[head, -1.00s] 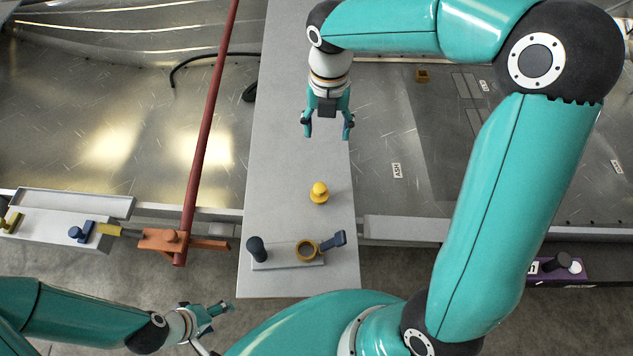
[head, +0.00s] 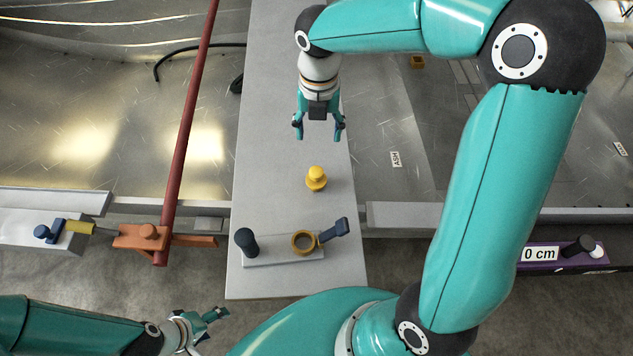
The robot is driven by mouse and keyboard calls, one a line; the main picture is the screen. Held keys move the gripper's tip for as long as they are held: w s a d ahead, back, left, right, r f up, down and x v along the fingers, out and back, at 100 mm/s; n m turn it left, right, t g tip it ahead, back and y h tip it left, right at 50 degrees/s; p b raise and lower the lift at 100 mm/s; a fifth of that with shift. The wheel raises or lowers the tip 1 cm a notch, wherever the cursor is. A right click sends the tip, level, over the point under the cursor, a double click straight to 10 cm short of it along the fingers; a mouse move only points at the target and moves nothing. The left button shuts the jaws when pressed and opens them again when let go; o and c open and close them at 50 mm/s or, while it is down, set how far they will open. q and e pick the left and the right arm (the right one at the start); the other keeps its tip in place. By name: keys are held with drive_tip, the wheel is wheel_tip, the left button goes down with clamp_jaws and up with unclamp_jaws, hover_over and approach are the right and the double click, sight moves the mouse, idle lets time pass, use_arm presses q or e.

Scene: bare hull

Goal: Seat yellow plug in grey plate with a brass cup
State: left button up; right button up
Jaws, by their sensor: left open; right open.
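The yellow plug (head: 316,179) stands upright on the light grey board, near its middle. The grey plate (head: 280,254) lies nearer on the same board. On it are the brass cup (head: 303,242), a ring-shaped opening that looks empty, a black knob (head: 246,241) at the left and a dark blue lever (head: 333,231) at the right. My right gripper (head: 319,138) is open and empty, beyond the plug and apart from it, fingers pointing toward it. My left gripper (head: 222,325) is open and empty, low at the left, off the board's near edge.
A dark red pole (head: 187,130) rises from an orange clamp (head: 150,237) left of the board. A purple block labelled "0 cm" (head: 540,254) is at the right. A small brass-coloured block (head: 417,62) lies far back. The board (head: 270,150) is clear around the plug.

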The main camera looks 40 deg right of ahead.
approach(316, 171)
drive_tip(key=f, duration=0.5)
drive_tip(key=shift+d+f+b, duration=0.25)
drive_tip(key=shift+d+b, duration=0.05)
drive_tip(key=shift+b, duration=0.1)
drive_tip(key=shift+a+f, duration=0.15)
drive_tip(key=shift+f, duration=1.25)
drive_tip(key=shift+a+f, duration=0.1)
drive_tip(key=shift+f, duration=1.3)
drive_tip(key=shift+c, duration=0.3)
clamp_jaws()
drive_tip(key=shift+r, duration=0.15)
